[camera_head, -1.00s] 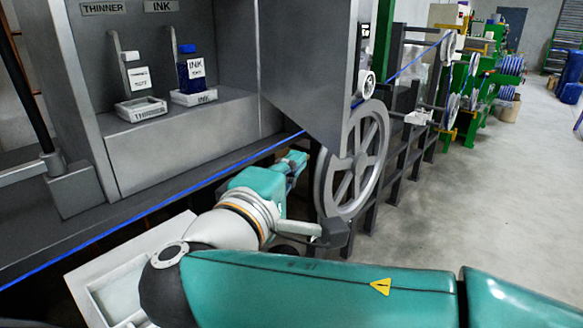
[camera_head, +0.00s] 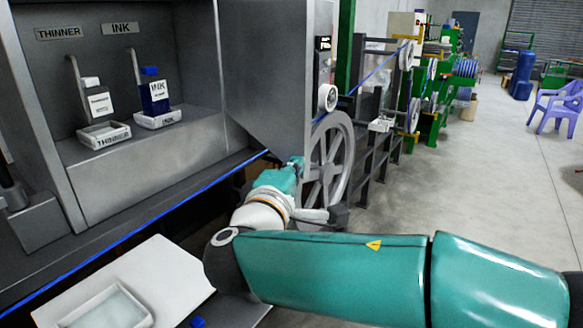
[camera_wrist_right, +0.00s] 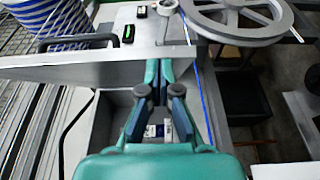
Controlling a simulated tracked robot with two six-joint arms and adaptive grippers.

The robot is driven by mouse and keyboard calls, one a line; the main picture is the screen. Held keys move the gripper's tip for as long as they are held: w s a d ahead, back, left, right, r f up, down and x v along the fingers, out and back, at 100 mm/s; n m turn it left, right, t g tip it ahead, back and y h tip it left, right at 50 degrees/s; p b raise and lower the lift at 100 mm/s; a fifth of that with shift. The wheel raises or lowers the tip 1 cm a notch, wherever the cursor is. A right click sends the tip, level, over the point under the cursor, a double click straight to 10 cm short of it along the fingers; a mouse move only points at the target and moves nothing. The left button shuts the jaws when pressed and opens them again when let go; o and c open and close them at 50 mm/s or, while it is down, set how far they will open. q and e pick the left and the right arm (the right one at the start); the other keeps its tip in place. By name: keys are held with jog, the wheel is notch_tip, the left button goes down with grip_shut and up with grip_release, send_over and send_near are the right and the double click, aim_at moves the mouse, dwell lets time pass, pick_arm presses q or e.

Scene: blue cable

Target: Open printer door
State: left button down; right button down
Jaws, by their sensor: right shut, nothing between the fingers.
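The printer is a grey cabinet (camera_head: 150,160). Its recess, with a thinner bottle (camera_head: 97,100) and an ink bottle (camera_head: 155,93), is open to view in the head view. A slanted grey panel (camera_head: 275,75) bounds the recess on the right. In the right wrist view, a grey panel (camera_wrist_right: 75,68) crosses ahead, with a black handle (camera_wrist_right: 78,42) at its left. My right gripper (camera_wrist_right: 159,72) is shut and empty, its tips at this panel; contact is unclear. In the head view, its fingertips are partly hidden near the wheel. My left gripper is out of view.
A spoked grey wheel (camera_head: 328,170) stands just beyond my right gripper. A blue cable (camera_head: 150,226) runs along the cabinet front. A white tray (camera_head: 140,310) lies below it. Clear floor (camera_head: 470,190) is at the right, with a purple chair (camera_head: 560,103) farther back.

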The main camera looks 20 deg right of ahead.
jog(key=w+d+b, duration=0.2)
jog(key=d, duration=0.6)
jog(key=w+d+b, duration=0.3)
jog(key=d, duration=0.6)
jog(key=shift+w+d+b, duration=0.2)
jog(key=shift+w+b, duration=0.05)
jog(key=shift+b, duration=0.1)
